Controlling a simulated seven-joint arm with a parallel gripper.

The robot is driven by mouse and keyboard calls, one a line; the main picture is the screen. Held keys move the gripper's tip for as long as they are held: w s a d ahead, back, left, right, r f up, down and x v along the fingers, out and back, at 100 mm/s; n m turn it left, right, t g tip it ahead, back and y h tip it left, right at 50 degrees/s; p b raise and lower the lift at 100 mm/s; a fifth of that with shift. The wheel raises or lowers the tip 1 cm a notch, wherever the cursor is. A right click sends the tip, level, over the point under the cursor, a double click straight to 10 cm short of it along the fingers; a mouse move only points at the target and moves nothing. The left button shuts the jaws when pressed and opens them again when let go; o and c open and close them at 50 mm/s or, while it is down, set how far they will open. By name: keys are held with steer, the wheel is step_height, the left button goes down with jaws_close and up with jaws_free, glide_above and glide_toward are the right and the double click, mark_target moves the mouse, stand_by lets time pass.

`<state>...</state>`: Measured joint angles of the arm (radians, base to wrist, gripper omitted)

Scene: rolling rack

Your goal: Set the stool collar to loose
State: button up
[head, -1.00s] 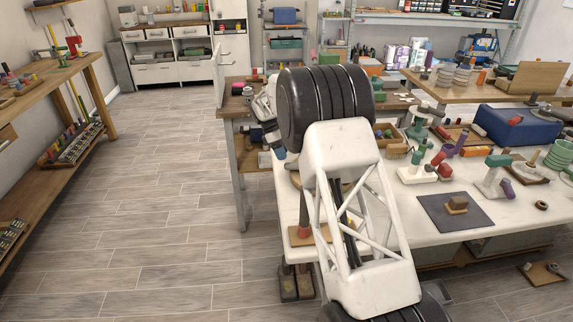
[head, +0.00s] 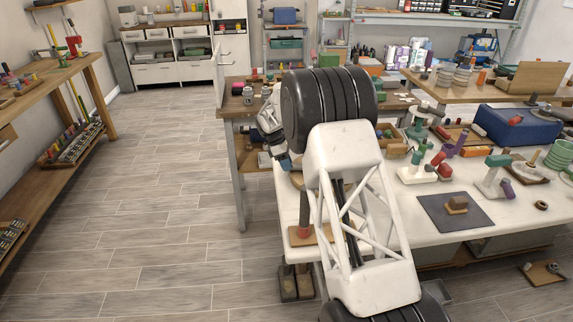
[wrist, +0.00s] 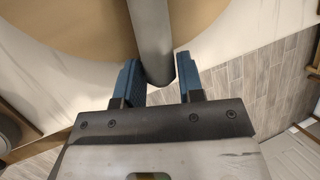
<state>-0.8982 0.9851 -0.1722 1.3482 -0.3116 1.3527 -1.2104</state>
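A small stand at the left end of the white table has a wooden base (head: 322,236), a red band (head: 303,232) and a dark post (head: 304,208). A tan rounded piece (head: 297,180) shows above it, partly hidden by my arm. My gripper (head: 276,158) is near the table's left corner, above and left of this stand. In the wrist view my gripper (wrist: 161,84) has its blue fingers apart. A grey post (wrist: 151,35) shows at the gap between them, against a large tan disc (wrist: 85,25). I cannot tell whether the fingers touch the post.
My white arm covers the left part of the white table (head: 420,222). A dark mat (head: 450,212) with a small brown block and several clamp-like fixtures lie to the right. A wooden bench (head: 238,112) stands behind. The floor to the left is clear.

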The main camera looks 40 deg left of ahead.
mark_target(296, 180)
jaws_close()
steer(key=shift+s+d, duration=0.1)
steer(key=shift+s, duration=0.05)
steer(key=shift+s+d+r+n+t, duration=0.1)
steer(key=shift+s+d+n+t, duration=0.45)
steer(key=shift+n, duration=0.4)
steer(key=shift+s+d+n+t, duration=0.35)
steer(key=shift+s+d+n, duration=0.2)
steer(key=shift+n, duration=0.4)
steer(key=shift+s+d+n+t+y, duration=0.3)
steer(key=shift+d+n, duration=0.1)
steer(key=shift+n, duration=0.2)
steer(key=shift+s+d+n+t+y, duration=0.25)
steer(key=shift+d+n, duration=0.15)
steer(key=shift+n, duration=0.2)
steer(key=shift+s+d+n+t+y, duration=0.25)
steer(key=shift+d+n+t, duration=0.1)
steer(key=shift+d+n, duration=0.55)
steer(key=shift+a, duration=0.15)
steer(key=shift+o, duration=2.3)
jaws_free()
